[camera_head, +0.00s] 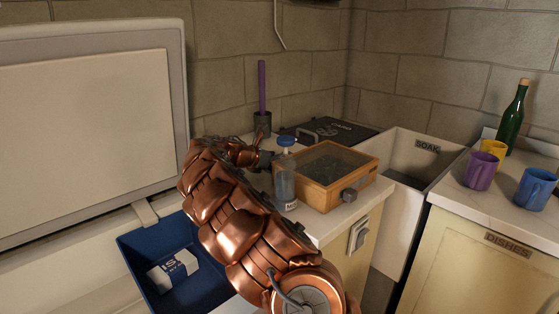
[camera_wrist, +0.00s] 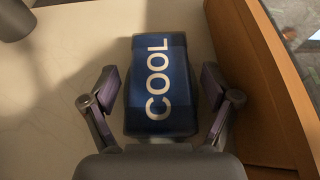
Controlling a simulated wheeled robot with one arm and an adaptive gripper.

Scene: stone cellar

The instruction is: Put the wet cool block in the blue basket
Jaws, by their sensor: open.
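The cool block is a dark blue block with white COOL lettering (camera_wrist: 158,103), lying on the pale countertop in the wrist view. My gripper (camera_wrist: 160,80) is open, with one finger on each side of the block and a gap showing on both sides. In the head view my gripper (camera_head: 264,158) is low over the counter behind the clear bottle, and the block is hidden there. I cannot tell whether the block is wet. The blue basket (camera_head: 136,262) is at the lower left, partly behind my arm, with a white lettered block (camera_head: 173,271) inside.
A wooden box with a glassy top (camera_head: 325,168) stands close right of the block. A clear bottle with a blue cap (camera_head: 286,178) and a dark cup holding a purple stick (camera_head: 262,122) are nearby. The SOAK sink (camera_head: 397,210) and mugs are farther right.

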